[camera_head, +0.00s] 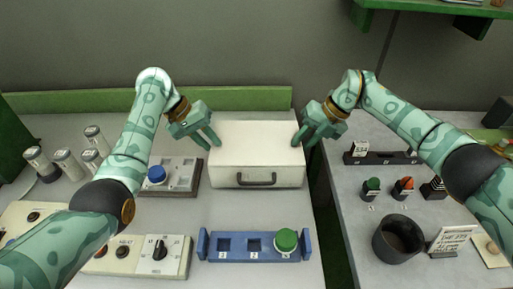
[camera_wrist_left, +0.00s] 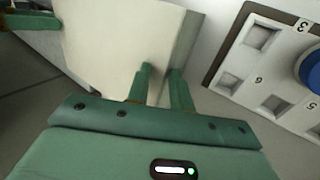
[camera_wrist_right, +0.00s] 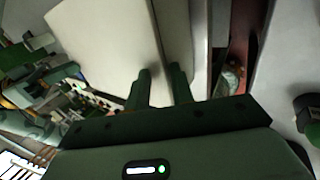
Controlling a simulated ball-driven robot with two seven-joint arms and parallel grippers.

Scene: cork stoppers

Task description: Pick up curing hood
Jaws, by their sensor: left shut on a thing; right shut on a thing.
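The curing hood (camera_head: 255,152) is a white box with a dark handle on its front, standing on the grey bench in the head view. My left gripper (camera_head: 211,143) is at its left side and my right gripper (camera_head: 302,141) at its right side. Both are shut on the hood's side edges. In the left wrist view the hood (camera_wrist_left: 110,35) fills the upper left, with the fingers at its edge. In the right wrist view the hood's pale wall (camera_wrist_right: 105,40) runs up to the fingers. Whatever is under the hood is hidden.
A grey tray with a blue knob (camera_head: 156,174) sits close left of the hood. A blue rack (camera_head: 233,256) with a green stopper (camera_head: 286,240) and a control panel (camera_head: 158,250) lie in front. Across a gap, the right bench holds a dark cup (camera_head: 398,238) and several stoppers.

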